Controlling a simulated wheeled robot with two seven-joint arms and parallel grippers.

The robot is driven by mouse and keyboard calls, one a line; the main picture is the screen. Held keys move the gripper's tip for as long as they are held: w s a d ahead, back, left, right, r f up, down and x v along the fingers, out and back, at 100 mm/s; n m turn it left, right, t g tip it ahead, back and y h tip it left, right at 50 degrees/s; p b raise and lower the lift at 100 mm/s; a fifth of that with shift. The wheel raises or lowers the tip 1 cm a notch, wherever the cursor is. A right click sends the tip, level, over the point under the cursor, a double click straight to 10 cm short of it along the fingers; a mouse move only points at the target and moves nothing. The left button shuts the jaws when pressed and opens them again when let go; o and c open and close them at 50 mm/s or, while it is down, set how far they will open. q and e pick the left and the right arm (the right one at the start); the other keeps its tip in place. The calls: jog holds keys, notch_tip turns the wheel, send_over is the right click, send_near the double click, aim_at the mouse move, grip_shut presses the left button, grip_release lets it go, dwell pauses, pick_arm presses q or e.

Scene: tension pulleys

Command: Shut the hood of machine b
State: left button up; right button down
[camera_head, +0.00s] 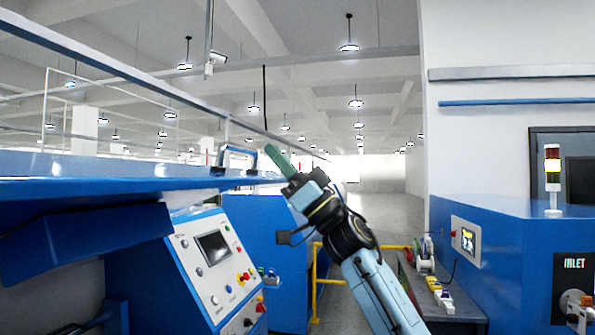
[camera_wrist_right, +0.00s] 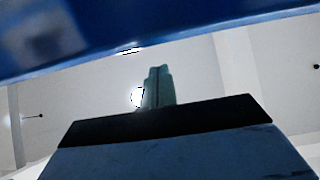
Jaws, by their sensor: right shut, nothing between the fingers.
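A raised blue hood (camera_head: 110,168) spans the left of the head view, open above a machine with a sloped control panel (camera_head: 222,285). A handle (camera_head: 235,158) stands on top near its right end. No letter is visible to tell whether this is machine b. My right gripper (camera_head: 272,152) is shut and empty, its green fingers pointing up and left, close to the handle and the hood's right end. I cannot tell whether it touches them. In the right wrist view the shut fingers (camera_wrist_right: 158,86) are below a blue panel (camera_wrist_right: 170,28). My left gripper is out of view.
A blue machine (camera_head: 510,250) marked INLET with a signal light (camera_head: 552,172) stands at right. A low bench (camera_head: 435,290) with small parts is beside it. A yellow rail (camera_head: 318,285) stands behind my right arm. Open floor (camera_head: 385,205) lies beyond.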

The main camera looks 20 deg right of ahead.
aim_at(275, 181)
jog(key=shift+w+a+f, duration=0.1)
jog(key=shift+a+f, duration=0.05)
jog(key=shift+f, duration=0.9)
jog(key=shift+w+a+f, duration=0.1)
jog(key=shift+f, duration=0.9)
